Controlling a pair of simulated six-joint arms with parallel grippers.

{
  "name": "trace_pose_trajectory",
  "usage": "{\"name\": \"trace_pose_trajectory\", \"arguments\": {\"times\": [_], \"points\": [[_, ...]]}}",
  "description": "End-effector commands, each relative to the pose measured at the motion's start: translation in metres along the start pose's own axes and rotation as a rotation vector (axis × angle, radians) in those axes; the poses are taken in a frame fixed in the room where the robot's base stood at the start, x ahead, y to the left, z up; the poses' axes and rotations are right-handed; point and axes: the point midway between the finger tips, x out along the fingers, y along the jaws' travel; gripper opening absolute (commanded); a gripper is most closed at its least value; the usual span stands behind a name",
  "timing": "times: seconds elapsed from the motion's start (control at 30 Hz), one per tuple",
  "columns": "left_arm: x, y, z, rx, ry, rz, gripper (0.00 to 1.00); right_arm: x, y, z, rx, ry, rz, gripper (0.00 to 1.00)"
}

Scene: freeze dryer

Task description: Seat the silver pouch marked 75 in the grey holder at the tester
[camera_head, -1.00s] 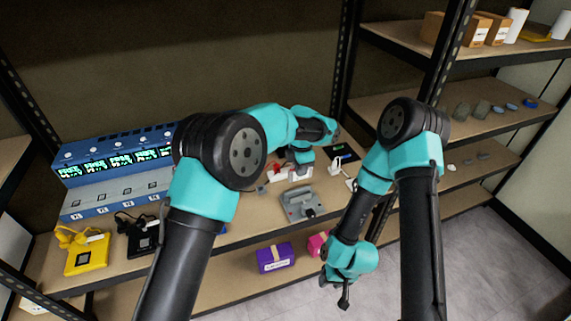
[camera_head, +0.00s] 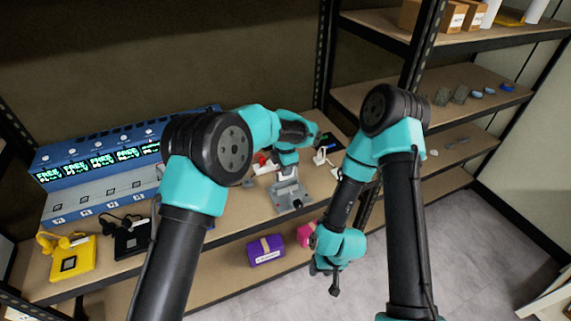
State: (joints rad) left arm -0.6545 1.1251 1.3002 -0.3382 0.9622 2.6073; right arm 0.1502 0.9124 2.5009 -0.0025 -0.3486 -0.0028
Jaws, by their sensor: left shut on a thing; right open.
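The grey holder (camera_head: 291,197) sits near the front edge of the middle shelf, right of centre. My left gripper (camera_head: 287,172) is just above the back of the holder, pointing down. It is shut on a small pale thing that looks like the silver pouch. The pouch is mostly hidden by the gripper, and its marking cannot be read. I cannot tell whether it touches the holder. My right gripper (camera_head: 334,286) hangs low in front of the shelves, open and away from the holder.
A blue rack with green displays (camera_head: 95,165) stands at the left. A yellow device (camera_head: 73,258) and a black device (camera_head: 131,238) lie in front of it. A small black-screened device (camera_head: 325,140) is behind the holder. A purple box (camera_head: 266,250) and pink box (camera_head: 306,234) are below.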

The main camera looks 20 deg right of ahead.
Motion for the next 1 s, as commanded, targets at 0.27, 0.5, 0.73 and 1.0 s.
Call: {"name": "trace_pose_trajectory", "arguments": {"times": [0.27,0.5,0.73,1.0], "points": [[0.015,0.0,0.0,0.0,0.0,0.0,0.0,0.0,0.0,0.0,0.0,0.0,0.0,0.43],[0.017,0.0,0.0,0.0,0.0,0.0,0.0,0.0,0.0,0.0,0.0,0.0,0.0,0.43],[0.017,0.0,0.0,0.0,0.0,0.0,0.0,0.0,0.0,0.0,0.0,0.0,0.0,0.43],[0.017,0.0,0.0,0.0,0.0,0.0,0.0,0.0,0.0,0.0,0.0,0.0,0.0,0.43]]}}
